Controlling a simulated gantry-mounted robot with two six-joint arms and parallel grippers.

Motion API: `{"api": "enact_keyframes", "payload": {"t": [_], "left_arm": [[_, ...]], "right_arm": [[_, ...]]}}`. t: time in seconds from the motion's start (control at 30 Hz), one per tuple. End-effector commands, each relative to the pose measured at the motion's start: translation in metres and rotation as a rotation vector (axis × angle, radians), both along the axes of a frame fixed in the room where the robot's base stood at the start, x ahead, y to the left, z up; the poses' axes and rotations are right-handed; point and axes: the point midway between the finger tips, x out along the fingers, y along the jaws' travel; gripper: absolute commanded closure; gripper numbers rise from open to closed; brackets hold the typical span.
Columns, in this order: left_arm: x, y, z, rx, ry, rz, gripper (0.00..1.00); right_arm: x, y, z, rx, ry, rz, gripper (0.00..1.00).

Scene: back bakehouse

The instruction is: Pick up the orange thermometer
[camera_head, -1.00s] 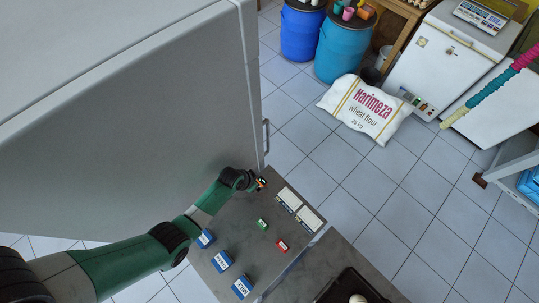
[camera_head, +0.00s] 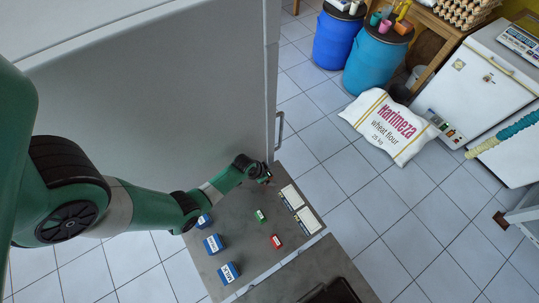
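My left gripper (camera_head: 269,179) is at the far end of the grey worktop (camera_head: 236,232), beside the big grey cabinet. A small orange-red spot shows at its fingertips. It is too small to tell whether this is the orange thermometer, and I make out no thermometer clearly elsewhere. I cannot tell whether the fingers are open or shut. My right gripper is out of view.
Several blue-and-white boxes (camera_head: 213,244), a green item (camera_head: 260,216), a red item (camera_head: 276,241) and two pale panels (camera_head: 300,209) lie on the worktop. The tall grey cabinet (camera_head: 160,110) stands close behind my arm. A flour sack (camera_head: 392,126) lies on the floor.

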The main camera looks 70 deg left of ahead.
Motion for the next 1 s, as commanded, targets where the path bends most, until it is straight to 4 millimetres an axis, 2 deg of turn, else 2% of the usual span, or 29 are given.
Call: {"api": "enact_keyframes", "payload": {"t": [0.03,0.07,0.4,0.47,0.77,1.0], "left_arm": [[0.0,0.0,0.0,0.0,0.0,0.0,0.24],[0.0,0.0,0.0,0.0,0.0,0.0,0.29],[0.0,0.0,0.0,0.0,0.0,-0.001,0.9],[0.0,0.0,0.0,0.0,0.0,-0.001,1.0],[0.001,0.0,0.002,0.001,-0.001,-0.001,1.0],[0.002,-0.001,0.015,0.001,-0.001,-0.004,1.0]], "right_arm": [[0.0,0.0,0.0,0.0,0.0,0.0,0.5],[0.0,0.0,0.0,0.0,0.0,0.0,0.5],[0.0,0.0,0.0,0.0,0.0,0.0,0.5],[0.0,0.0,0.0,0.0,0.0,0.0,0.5],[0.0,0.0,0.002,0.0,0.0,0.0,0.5],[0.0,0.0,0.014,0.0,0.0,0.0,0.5]]}}
